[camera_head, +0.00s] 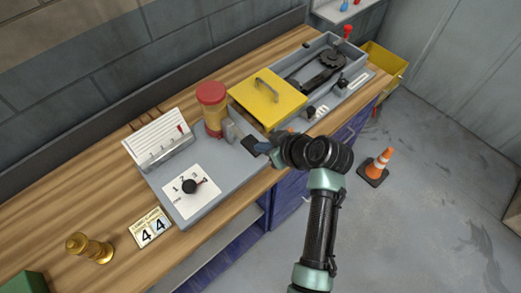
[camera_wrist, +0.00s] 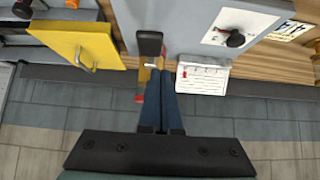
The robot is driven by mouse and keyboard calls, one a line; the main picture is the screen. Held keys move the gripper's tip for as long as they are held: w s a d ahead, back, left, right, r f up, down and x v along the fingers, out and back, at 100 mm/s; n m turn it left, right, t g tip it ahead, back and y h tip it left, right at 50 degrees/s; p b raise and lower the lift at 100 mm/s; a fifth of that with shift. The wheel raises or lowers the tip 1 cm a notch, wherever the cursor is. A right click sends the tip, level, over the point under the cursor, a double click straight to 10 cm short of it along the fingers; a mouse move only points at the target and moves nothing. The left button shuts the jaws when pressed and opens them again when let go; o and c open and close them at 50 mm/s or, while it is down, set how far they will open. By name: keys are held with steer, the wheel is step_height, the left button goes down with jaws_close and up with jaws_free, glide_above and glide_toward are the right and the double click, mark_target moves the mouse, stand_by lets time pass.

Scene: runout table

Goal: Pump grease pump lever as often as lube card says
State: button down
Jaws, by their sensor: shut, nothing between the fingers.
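The grease pump (camera_head: 212,112), a red-capped yellow cylinder, stands on a grey panel and is mostly hidden in the wrist view. A black pad (camera_head: 251,145), seemingly the pump lever's end, shows at the panel's right; it also shows in the wrist view (camera_wrist: 150,43). My gripper (camera_head: 268,147) is shut and empty right beside this pad; I cannot tell if they touch. Its blue fingers show together in the wrist view (camera_wrist: 161,76). A number card (camera_head: 150,228) shows two 4s; its small heading is unreadable. A white ruled board (camera_head: 158,137) has a red mark.
The panel has a black dial knob (camera_head: 190,186) marked 1, 2, 3. A yellow lid (camera_head: 267,98) with a handle and a grey tray (camera_head: 352,83) lie to the right. A brass piece (camera_head: 90,248) stands front left. An orange cone (camera_head: 378,166) is on the floor.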

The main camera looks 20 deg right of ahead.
mark_target(254, 154)
steer(key=shift+w+a+f+p, duration=0.1)
steer(key=shift+w+f+p, duration=0.15)
steer(key=shift+f, duration=0.6)
steer(key=shift+w+f+p, duration=0.1)
steer(key=shift+f+p, duration=0.1)
steer(key=shift+f, duration=0.6)
steer(key=shift+w+a+f+p, duration=0.1)
steer(key=shift+w+f+p, duration=0.15)
steer(key=shift+f, duration=0.6)
steer(key=shift+s+f, duration=0.1)
steer(key=f+t+b, duration=0.1)
steer(key=f+b, duration=0.1)
steer(key=b, duration=0.2)
steer(key=f+t+y+b, duration=0.1)
steer(key=f+b, duration=0.1)
steer(key=b, duration=0.3)
steer(key=f+t+b, duration=0.1)
steer(key=f+b, duration=0.1)
steer(key=b, duration=0.3)
steer(key=shift+s+d, duration=0.15)
steer(key=shift+s, duration=0.2)
step_height(254, 154, down, 2)
steer(key=b, duration=0.4)
steer(key=shift+w+f+t, duration=0.1)
steer(key=shift+w+t, duration=0.05)
steer(key=shift+t, duration=0.25)
